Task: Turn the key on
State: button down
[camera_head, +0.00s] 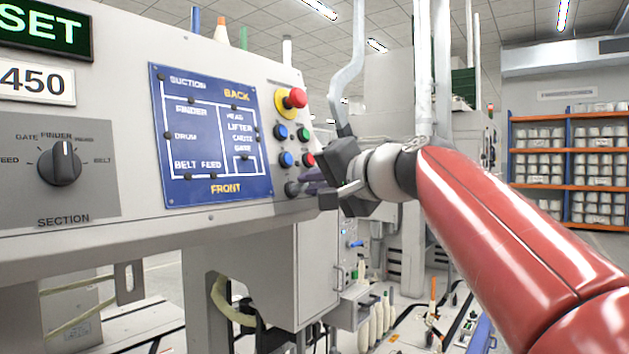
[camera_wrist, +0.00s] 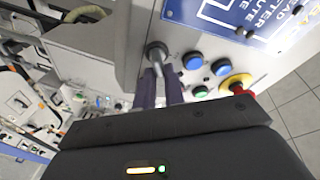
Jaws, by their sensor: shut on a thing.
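The key switch (camera_head: 292,188) is a dark round knob low on the right end of the grey control panel, below the buttons. In the wrist view, the switch (camera_wrist: 156,50) sits at the tips of my two dark purple fingers. My gripper (camera_head: 312,181) reaches in from the right. Its fingers (camera_wrist: 161,80) are close together and shut on the key, whose narrow part shows between them. The fingers hide most of the key, and its turn angle is hard to tell.
Blue (camera_head: 286,159), green and red buttons sit just above the switch, with a red emergency stop (camera_head: 294,98) higher up. A blue diagram plate (camera_head: 210,140) and a black selector knob (camera_head: 60,163) lie to the left. Bobbin shelves (camera_head: 570,165) stand far right.

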jog(key=c, duration=1.5)
grip_release()
jog(key=b+v, duration=0.1)
jog(key=v, duration=0.7)
jog(key=shift+f, duration=0.1)
jog(key=s+d+f+n+g+h, duration=0.1)
jog(key=s+f, duration=0.5)
jog(key=f, duration=0.8)
jog(key=s+d+f+n+g+h, duration=0.1)
jog(key=s+d+f+g+h, duration=0.2)
jog(key=f, duration=1.2)
jog(key=s+d+f+n+g+h, duration=0.1)
jog(key=s+d+f+g+h, duration=0.2)
jog(key=s+f, duration=0.8)
jog(key=shift+s+d+f+n+h, duration=0.15)
jog(key=shift+d+f+h, duration=0.25)
jog(key=shift+f+h, duration=0.25)
jog(key=shift+d+f+n+h, duration=0.1)
jog(key=shift+d+f+h, duration=0.3)
jog(key=shift+f+h, duration=0.25)
jog(key=shift+s+d+f+n+h, duration=0.15)
jog(key=shift+d+f+h, duration=0.3)
jog(key=shift+f, duration=0.35)
